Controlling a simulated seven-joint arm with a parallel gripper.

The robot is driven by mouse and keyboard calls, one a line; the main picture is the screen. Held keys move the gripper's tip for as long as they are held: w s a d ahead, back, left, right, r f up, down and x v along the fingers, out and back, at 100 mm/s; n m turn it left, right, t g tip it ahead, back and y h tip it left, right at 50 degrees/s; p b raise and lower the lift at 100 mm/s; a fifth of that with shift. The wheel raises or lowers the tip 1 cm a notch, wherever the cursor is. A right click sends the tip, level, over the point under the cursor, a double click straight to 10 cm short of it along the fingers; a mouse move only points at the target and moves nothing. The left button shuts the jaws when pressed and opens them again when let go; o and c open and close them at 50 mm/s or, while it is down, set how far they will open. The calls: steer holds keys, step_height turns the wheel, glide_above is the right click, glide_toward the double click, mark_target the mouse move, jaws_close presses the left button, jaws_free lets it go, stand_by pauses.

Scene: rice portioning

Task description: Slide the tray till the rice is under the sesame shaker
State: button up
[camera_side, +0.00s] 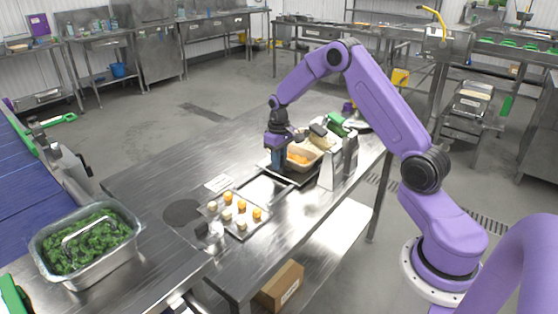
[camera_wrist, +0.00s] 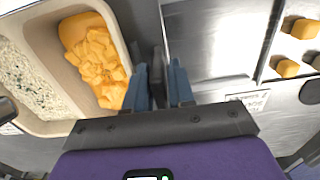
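The tray (camera_side: 318,148) is a beige container on a black base on the steel table. In the wrist view the tray (camera_wrist: 120,40) has two compartments. White rice with green specks (camera_wrist: 30,85) fills the left one and orange chunks (camera_wrist: 95,60) lie in the right one. My gripper (camera_side: 279,166) is lowered at the tray's left end. In the wrist view my gripper's (camera_wrist: 160,75) two blue fingers stand beside the orange compartment's outer wall, with a narrow gap and a dark strip between them. Whether they clamp that strip is unclear. I cannot clearly identify the sesame shaker.
Upright metal plates (camera_side: 330,170) stand in front of the tray's right end. Dark and green-topped items (camera_side: 336,129) lie behind it. A board with several small yellow and pale pieces (camera_side: 240,228) lies to the left. A steel pan of greens (camera_side: 130,240) stands farther left.

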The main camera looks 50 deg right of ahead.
steer(key=shift+f, duration=0.1)
jaws_close()
steer(key=shift+a, duration=0.25)
steer(key=a, duration=1.1)
steer(key=shift+a, duration=0.1)
jaws_free()
steer(key=shift+a, duration=0.1)
